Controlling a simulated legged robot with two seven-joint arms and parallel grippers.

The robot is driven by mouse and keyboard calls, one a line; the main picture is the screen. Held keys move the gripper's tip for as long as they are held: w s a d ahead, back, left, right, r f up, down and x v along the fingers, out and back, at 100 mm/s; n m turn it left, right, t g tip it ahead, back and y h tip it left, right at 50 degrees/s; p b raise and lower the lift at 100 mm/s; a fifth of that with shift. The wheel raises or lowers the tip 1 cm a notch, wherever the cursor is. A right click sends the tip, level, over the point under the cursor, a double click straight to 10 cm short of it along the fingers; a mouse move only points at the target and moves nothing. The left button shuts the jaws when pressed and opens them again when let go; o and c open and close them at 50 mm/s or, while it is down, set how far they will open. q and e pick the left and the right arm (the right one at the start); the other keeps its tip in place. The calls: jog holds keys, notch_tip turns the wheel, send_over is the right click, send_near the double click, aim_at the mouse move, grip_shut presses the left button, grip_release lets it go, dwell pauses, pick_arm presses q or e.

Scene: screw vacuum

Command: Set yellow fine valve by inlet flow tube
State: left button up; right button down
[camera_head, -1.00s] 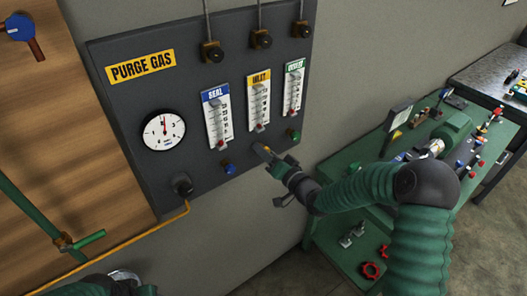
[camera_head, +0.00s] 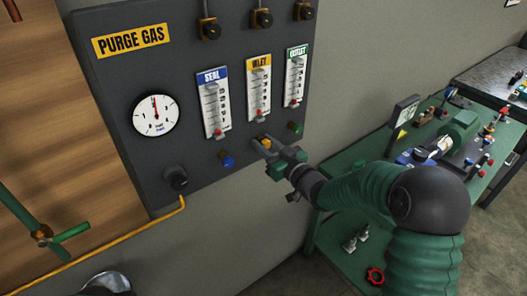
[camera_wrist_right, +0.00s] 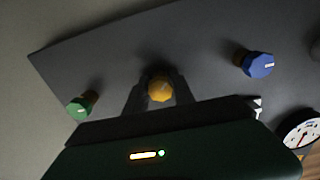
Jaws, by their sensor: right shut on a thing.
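The yellow fine valve (camera_head: 264,140) is a small knob on the grey purge gas panel (camera_head: 160,80), below the inlet flow tube (camera_head: 258,90). My right gripper (camera_head: 263,144) is at this knob, its fingers shut around it. In the right wrist view the knob (camera_wrist_right: 160,88) sits between the two fingertips. The inlet tube has a yellow label, and a red float shows near its bottom. My left gripper is not clearly visible; only a dark, shiny part of my left arm shows at the bottom left.
The seal tube (camera_head: 213,105) with its blue knob (camera_head: 227,161) is left of the inlet. The outlet tube (camera_head: 296,77) with its green knob (camera_head: 296,127) is right. A pressure gauge (camera_head: 155,115) is at the left. A green bench (camera_head: 345,205) with equipment stands at right.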

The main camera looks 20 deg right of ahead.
jog(key=shift+r+n+b, duration=0.1)
jog(key=shift+n+b, duration=1.2)
jog(key=shift+n, duration=0.3)
jog(key=c, duration=1.5)
grip_release()
jog(key=o, duration=0.4)
jog(key=shift+s+d, duration=0.1)
jog(key=shift+s, duration=0.1)
jog(key=shift+o, duration=0.2)
jog(key=shift+w, duration=0.1)
jog(key=v, duration=1.6)
jog(key=shift+s+d+b, duration=0.15)
jog(key=shift+s+b, duration=0.2)
jog(key=shift+s, duration=0.05)
